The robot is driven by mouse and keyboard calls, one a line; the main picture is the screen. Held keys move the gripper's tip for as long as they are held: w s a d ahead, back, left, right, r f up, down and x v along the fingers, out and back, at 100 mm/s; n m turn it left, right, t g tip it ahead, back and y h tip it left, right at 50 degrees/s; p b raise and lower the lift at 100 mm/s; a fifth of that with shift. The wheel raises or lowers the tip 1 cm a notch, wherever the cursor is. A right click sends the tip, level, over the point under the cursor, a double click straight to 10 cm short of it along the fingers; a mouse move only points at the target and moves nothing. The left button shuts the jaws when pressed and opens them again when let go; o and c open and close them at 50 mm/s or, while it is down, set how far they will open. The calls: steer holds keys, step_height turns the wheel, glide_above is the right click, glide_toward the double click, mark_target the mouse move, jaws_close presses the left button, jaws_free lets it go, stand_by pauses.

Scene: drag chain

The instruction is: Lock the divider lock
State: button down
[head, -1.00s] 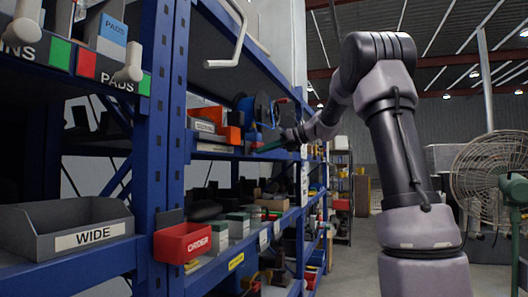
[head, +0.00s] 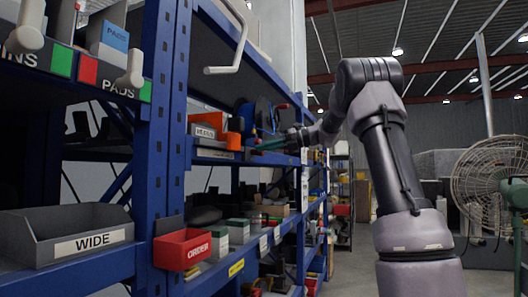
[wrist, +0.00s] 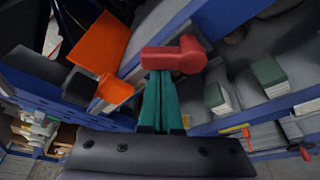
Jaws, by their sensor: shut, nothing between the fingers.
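My gripper (wrist: 162,80) shows in the wrist view with its two green fingers together and nothing between them. A red L-shaped lever (wrist: 175,56), which looks like the divider lock, lies right at the fingertips and covers their ends. I cannot tell whether they touch. An orange plate (wrist: 100,45), perhaps the divider, stands to the left of the lever. In the head view my gripper (head: 271,144) is at the blue rack's middle shelf, beside orange parts (head: 236,125). The lever cannot be made out there.
Blue rack uprights (head: 165,110) and shelf edges stand close to my gripper. Green-and-white boxes (wrist: 268,75) lie to the right in the wrist view. A red ORDER bin (head: 183,249) and a grey WIDE bin (head: 70,235) sit nearer. A fan (head: 490,185) stands at right.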

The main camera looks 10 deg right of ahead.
steer(key=m, duration=0.2)
steer(key=w+r+m+y, duration=0.1)
steer(key=m, duration=0.1)
steer(key=d+r+m+y, duration=0.1)
steer(key=shift+w+m, duration=0.2)
steer(key=shift+m, duration=0.2)
stand_by(0.4)
stand_by(0.4)
